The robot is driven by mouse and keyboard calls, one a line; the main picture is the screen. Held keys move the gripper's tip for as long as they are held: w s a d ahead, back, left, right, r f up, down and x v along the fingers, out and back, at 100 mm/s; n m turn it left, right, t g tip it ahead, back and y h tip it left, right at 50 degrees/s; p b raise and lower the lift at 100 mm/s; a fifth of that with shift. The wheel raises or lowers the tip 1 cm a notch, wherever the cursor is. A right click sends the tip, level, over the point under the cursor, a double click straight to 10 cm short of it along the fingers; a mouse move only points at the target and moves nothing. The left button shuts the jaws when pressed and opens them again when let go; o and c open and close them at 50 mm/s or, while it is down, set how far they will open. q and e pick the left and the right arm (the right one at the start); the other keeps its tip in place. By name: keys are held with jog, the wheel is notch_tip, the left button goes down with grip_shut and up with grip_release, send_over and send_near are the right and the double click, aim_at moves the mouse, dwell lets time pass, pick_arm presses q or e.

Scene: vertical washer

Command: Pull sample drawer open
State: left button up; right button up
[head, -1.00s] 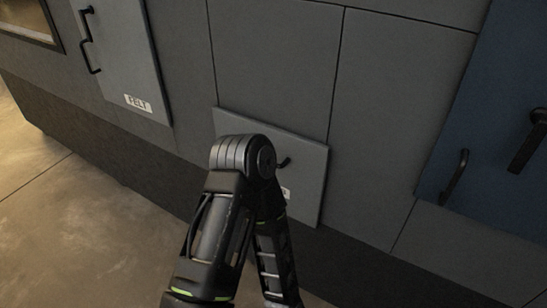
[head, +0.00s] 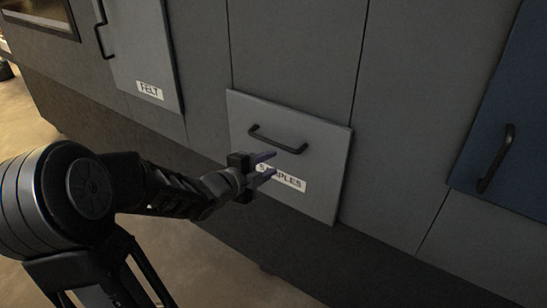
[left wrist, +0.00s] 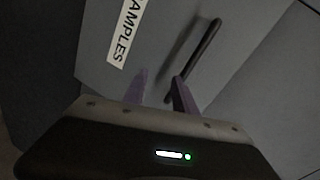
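The sample drawer (head: 325,178) is a grey panel low on the machine, with a white SAMPLES label (head: 293,181) and a dark bar handle (head: 278,141) above the label. The panel looks shut. My left gripper (head: 268,165) is in front of the label, just below the handle, and partly covers the label's letters. In the left wrist view its two purple fingers (left wrist: 158,90) are apart with nothing between them, and the drawer handle (left wrist: 195,60) lies ahead and to the right. The SAMPLES label (left wrist: 127,30) is at upper left there. My right gripper is not in view.
A grey FELT panel (head: 147,50) with a dark handle is at upper left. A blue panel (head: 505,130) with a dark handle (head: 496,158) is at right. Bare floor (head: 185,245) lies in front of the machine.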

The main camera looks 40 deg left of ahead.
aim_at(272, 144)
pick_arm(q)
jog(key=r+m, duration=0.1)
jog(key=s+a+r, duration=0.1)
jog(key=a+r+m, duration=0.1)
jog(key=r, duration=0.1)
jog(key=shift+s+a+m+t, duration=0.15)
jog(key=shift+s+m+t, duration=0.15)
jog(key=shift+s+t, duration=0.1)
jog(key=shift+w+f, duration=0.1)
jog(key=x, duration=0.7)
jog(key=shift+w+a, duration=0.1)
jog(key=shift+w, duration=0.3)
grip_shut()
dwell(0.8)
